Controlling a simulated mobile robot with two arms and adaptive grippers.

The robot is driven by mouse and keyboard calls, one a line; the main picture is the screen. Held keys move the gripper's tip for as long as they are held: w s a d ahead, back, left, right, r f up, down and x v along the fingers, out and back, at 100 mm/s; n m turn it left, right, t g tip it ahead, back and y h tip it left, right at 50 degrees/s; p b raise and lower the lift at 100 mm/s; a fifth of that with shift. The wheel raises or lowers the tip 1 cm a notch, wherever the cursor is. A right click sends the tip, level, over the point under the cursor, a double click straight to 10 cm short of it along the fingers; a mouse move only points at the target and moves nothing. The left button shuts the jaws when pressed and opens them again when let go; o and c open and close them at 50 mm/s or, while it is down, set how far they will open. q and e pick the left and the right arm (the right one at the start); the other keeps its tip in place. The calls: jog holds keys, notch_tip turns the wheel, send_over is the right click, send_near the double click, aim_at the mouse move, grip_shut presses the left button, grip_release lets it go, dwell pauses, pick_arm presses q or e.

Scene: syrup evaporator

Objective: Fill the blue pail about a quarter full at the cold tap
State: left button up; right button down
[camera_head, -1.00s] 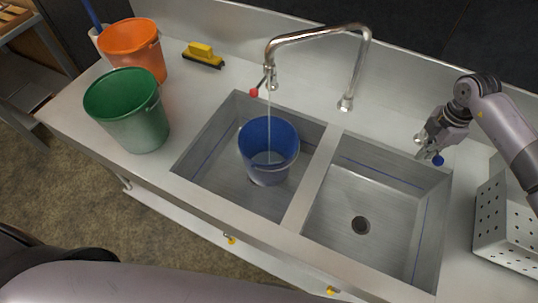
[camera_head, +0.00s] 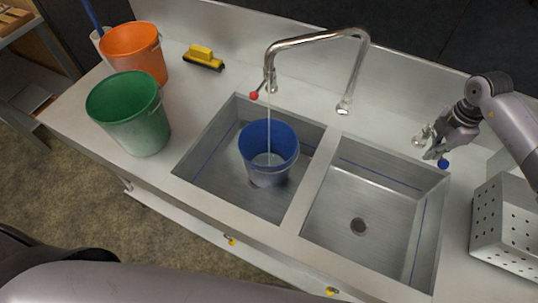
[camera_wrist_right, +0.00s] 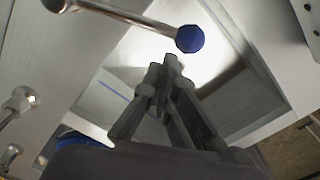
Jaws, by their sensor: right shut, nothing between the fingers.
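The blue pail (camera_head: 268,172) stands upright in the left sink basin, under the spout (camera_head: 269,78). A thin stream of water falls from the spout into it, and some water shows at its bottom. The cold tap's blue knob (camera_head: 442,163) is at the right behind the right basin; it also shows in the right wrist view (camera_wrist_right: 190,39). My right gripper (camera_head: 432,152) is shut and empty, just left of the blue knob and apart from it. In the right wrist view its fingers (camera_wrist_right: 170,66) are together below the knob. My left gripper is not in view.
A red knob (camera_head: 254,95) is by the spout. A green pail (camera_head: 130,115) and an orange pail (camera_head: 135,50) stand on the left counter, with a yellow brush (camera_head: 203,55) behind. A perforated grey box (camera_head: 500,220) is at the right. The right basin (camera_head: 345,215) is empty.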

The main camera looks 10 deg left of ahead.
notch_tip(320, 180, up, 4)
jog(key=p, duration=0.2)
jog(key=d+b, duration=0.2)
jog(key=d, duration=0.8)
pick_arm(q)
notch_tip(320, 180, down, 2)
jog(key=b, duration=0.3)
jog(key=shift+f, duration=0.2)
pick_arm(e)
jog(key=f, duration=0.5)
jog(key=shift+a+f, duration=0.2)
jog(key=shift+f, duration=0.2)
jog(key=shift+s, duration=0.1)
dwell(4.5)
